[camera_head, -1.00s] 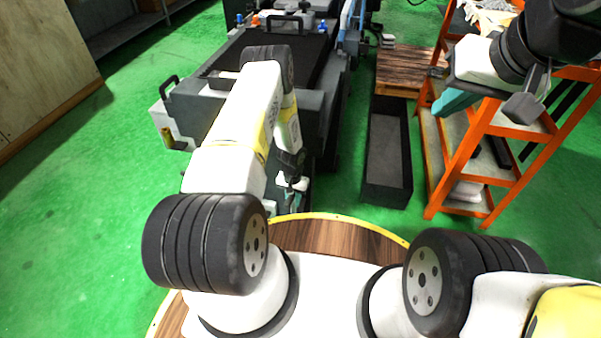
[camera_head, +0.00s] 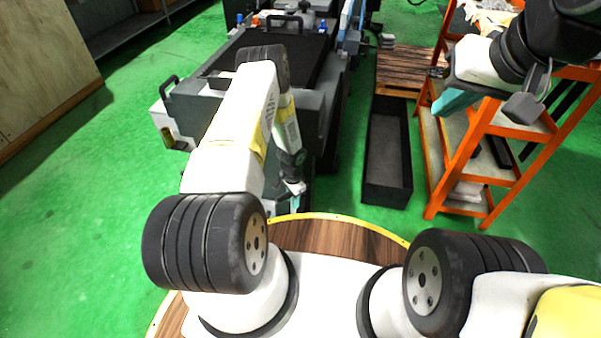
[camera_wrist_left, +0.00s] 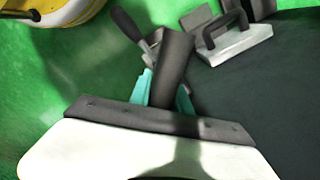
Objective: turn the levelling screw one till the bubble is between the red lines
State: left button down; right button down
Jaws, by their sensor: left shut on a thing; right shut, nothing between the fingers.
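My left gripper (camera_head: 297,199) is low beside the front of the grey machine (camera_head: 314,112) in the head view. In the left wrist view, the teal fingers of my left gripper (camera_wrist_left: 166,94) are shut around a dark post-like part (camera_wrist_left: 172,62). I cannot tell for certain whether this part is levelling screw one. The bubble and the red lines cannot be made out in either view. My right gripper (camera_head: 458,102) is shut and empty at the upper right, by the orange rack.
An orange rack (camera_head: 463,160) stands at the right. A long dark open trough (camera_head: 388,150) lies on the green floor left of it, with a wooden pallet (camera_head: 408,68) behind. A wooden cabinet (camera_head: 40,70) stands at the far left.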

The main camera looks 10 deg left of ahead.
pick_arm(q)
jog(key=shift+m, duration=1)
jog(key=c, duration=1.2)
grip_release()
notch_tip(320, 180, up, 7)
jog(key=shift+f, duration=0.1)
jog(key=shift+r, duration=0.55)
jog(key=shift+c, duration=0.5)
